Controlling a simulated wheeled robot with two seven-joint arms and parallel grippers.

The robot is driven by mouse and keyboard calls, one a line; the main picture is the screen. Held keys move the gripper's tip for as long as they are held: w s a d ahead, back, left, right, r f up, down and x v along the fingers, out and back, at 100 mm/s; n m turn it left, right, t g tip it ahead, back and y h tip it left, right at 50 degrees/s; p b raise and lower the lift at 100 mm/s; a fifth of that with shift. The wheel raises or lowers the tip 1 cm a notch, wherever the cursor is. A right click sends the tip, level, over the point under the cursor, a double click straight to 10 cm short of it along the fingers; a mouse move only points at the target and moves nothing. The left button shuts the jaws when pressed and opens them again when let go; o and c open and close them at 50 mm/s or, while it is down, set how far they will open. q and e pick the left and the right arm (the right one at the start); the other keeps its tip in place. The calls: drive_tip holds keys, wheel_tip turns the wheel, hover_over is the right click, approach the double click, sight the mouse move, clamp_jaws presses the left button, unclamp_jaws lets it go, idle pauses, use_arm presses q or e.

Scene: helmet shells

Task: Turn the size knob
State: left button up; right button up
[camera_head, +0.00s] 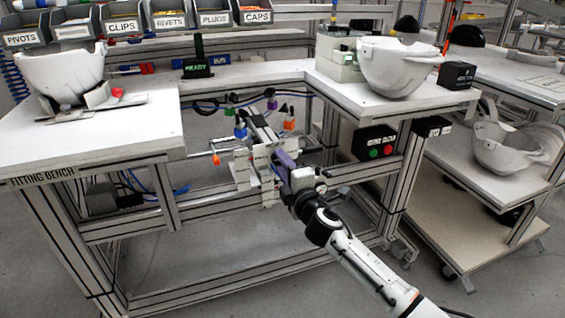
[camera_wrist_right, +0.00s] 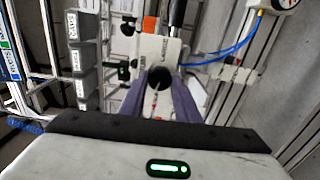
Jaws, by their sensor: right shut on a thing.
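The size knob (camera_wrist_right: 160,77) shows in the wrist view as a dark round end on a pale block. My right gripper (camera_wrist_right: 160,98) has its purple-grey fingers on either side of it and is shut on it. In the head view my right gripper (camera_head: 280,163) reaches in from the lower right to a pale fixture (camera_head: 243,168) in the recess of the bench, and the knob itself is hidden there. My left gripper is not in view.
The fitting bench (camera_head: 150,125) surrounds the recess, with metal rails and blue hoses close by. White helmet shells stand on the left top (camera_head: 62,72) and right top (camera_head: 398,66). A box with red and green buttons (camera_head: 377,143) hangs right of the arm.

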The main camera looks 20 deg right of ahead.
drive_tip(key=shift+n, duration=0.6)
drive_tip(key=o, duration=1)
drive_tip(key=shift+o, duration=0.2)
drive_tip(key=s+p, duration=0.1)
drive_tip(key=s, duration=0.9)
drive_tip(key=shift+s+d+p, duration=0.2)
drive_tip(key=shift+d+p, duration=0.05)
drive_tip(key=shift+p, duration=0.1)
